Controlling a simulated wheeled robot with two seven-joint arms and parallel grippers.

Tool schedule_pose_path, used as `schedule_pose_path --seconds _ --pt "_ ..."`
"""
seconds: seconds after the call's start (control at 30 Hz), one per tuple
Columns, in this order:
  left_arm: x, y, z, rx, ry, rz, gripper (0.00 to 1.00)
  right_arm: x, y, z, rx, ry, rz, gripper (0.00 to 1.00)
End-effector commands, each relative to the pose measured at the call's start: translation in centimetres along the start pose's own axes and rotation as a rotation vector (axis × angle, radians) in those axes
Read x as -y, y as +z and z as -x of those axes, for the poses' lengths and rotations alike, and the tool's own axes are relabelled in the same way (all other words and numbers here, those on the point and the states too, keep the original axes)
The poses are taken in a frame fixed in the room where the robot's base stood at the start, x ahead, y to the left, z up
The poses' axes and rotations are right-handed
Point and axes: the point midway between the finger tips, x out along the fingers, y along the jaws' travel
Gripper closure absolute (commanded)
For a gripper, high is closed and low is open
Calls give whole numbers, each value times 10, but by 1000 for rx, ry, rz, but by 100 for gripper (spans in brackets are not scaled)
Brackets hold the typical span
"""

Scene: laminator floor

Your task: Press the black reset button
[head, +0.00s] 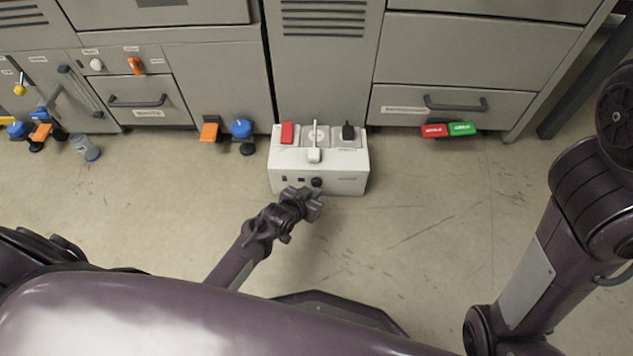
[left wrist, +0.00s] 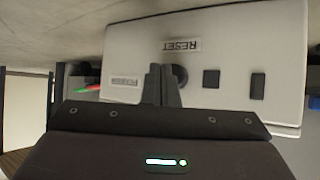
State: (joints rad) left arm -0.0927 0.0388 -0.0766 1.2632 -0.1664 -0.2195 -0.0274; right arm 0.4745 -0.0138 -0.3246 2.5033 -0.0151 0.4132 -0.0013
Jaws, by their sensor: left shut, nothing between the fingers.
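The laminator is a white box (head: 345,184) on the floor in front of the cabinets. A round black button (head: 316,182) is on its front face. In the left wrist view the box (left wrist: 225,30) looks upside down, with a RESET label (left wrist: 181,46) beside the round black button (left wrist: 181,76). My left gripper (head: 316,197) is shut and empty, just in front of this face. Its fingertips (left wrist: 164,72) overlap the button's edge in the left wrist view and hide part of it. I cannot tell whether they touch it. My right gripper is out of view.
The box top carries a red switch (head: 287,132), a white lever (head: 314,154) and a black switch (head: 348,131). Two square dark parts (left wrist: 211,79) (left wrist: 257,86) sit beside the button. Grey cabinets (head: 470,45) stand behind. The floor (head: 430,220) to the right is clear.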

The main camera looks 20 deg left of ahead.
Motion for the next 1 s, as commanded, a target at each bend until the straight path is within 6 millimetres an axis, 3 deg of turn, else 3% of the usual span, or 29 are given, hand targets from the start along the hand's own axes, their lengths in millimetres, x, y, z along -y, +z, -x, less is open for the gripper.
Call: schedule_pose_path --seconds 0.33,0.7,1.0 --pt "-2 2 2 1 1 0 100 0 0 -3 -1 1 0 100" --pt "-20 18 28 2 1 1 100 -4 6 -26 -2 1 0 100" --pt "-26 26 35 0 1 1 100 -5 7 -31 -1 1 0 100"
